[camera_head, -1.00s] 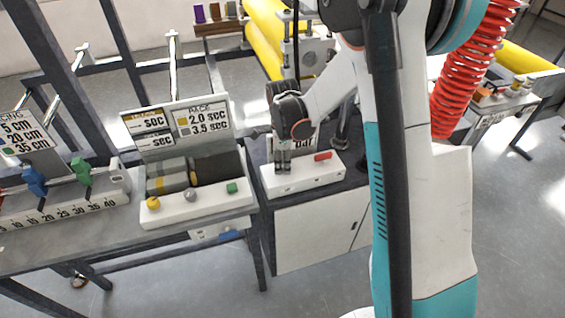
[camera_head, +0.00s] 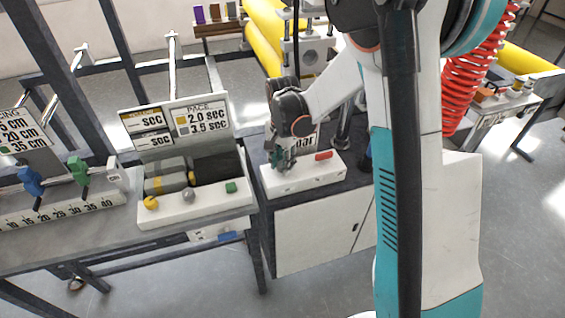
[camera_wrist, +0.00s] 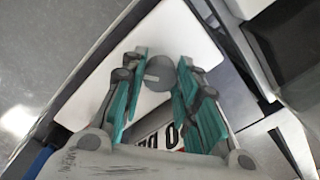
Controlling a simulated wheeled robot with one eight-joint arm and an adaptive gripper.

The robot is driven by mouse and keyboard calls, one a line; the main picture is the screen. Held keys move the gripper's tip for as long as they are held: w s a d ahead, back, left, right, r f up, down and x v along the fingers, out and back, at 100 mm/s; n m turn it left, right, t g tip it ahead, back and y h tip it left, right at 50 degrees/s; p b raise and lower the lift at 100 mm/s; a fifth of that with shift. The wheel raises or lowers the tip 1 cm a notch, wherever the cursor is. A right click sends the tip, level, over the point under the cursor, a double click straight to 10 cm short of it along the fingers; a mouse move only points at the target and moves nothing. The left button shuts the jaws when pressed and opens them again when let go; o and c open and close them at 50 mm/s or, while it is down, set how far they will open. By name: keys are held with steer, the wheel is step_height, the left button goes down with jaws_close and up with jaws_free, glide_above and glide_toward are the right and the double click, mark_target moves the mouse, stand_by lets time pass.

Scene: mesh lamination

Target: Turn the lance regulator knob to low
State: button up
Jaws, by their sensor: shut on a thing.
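The lance regulator knob (camera_wrist: 161,74) is a round grey knob with a pale mark on its face, seen in the wrist view. My gripper (camera_wrist: 163,82) has its teal fingers on either side of the knob and is shut on it. In the head view my gripper (camera_head: 279,160) points down at the left part of a white panel box (camera_head: 299,184), hiding the knob there. A sign with partly visible "bar" lettering (camera_head: 306,141) stands behind the gripper, mostly covered.
A red handle (camera_head: 323,155) sits on the same box, right of my gripper. To the left is a console (camera_head: 200,208) with yellow, grey and green knobs and a pace sign (camera_head: 205,112). Blue (camera_head: 31,181) and green (camera_head: 78,170) clamps stand farther left.

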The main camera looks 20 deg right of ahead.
steer(key=n, duration=0.7)
steer(key=shift+b, duration=0.35)
steer(key=n, duration=0.7)
steer(key=shift+n, duration=0.3)
steer(key=n, duration=0.3)
steer(key=shift+n+b, duration=0.3)
steer(key=shift+b, duration=0.05)
steer(key=n, duration=0.3)
steer(key=shift+n, duration=0.3)
steer(key=n, duration=0.3)
steer(key=shift+n, duration=2)
